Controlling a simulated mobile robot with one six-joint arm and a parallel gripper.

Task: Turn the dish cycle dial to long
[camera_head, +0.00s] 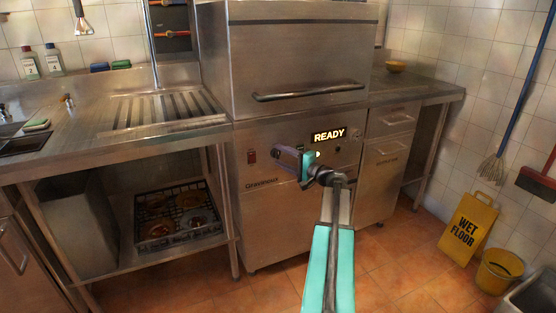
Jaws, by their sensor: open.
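The dishwasher (300,60) is a steel hood machine with a lit READY display (328,135) on its front panel (285,137). A red switch (251,156) sits at the panel's left. I cannot clearly make out the cycle dial or its setting; small dark round controls show right of my gripper, and my arm hides part of the panel. My gripper (284,155) is open in front of the panel, below and left of the display, pointing left. Nothing shows between its fingers. I cannot tell whether it touches the panel.
A steel drainboard counter (110,165) stands left, with a dish rack (178,215) on its lower shelf. Another counter (425,90) stands right. A yellow wet floor sign (468,225), yellow bucket (500,270) and mop (492,168) are at right. Tiled floor (400,262) is clear.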

